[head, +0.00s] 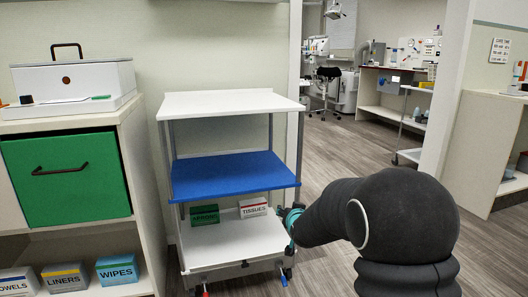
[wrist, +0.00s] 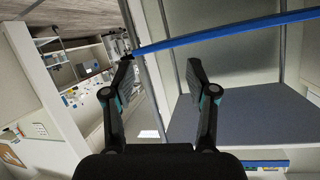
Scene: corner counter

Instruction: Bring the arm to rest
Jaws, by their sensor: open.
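My gripper (wrist: 160,72) is open in the wrist view, its two dark fingers apart with nothing between them. In the head view my black arm reaches in from the lower right. The end of it, with a teal part, is at the right side of a cart, near its lower shelf; the fingertips cannot be made out there. The cart has a white top (head: 230,103), a blue middle shelf (head: 235,176) and a white bottom shelf (head: 235,240). A blue shelf edge (wrist: 225,35) crosses the wrist view beyond the fingers.
A green box (head: 205,215) and a white tissues box (head: 253,207) stand on the bottom shelf. A cabinet with a green drawer (head: 70,178) stands left of the cart, with a white case (head: 75,78) on top. Open floor (head: 330,150) lies behind and right of the cart.

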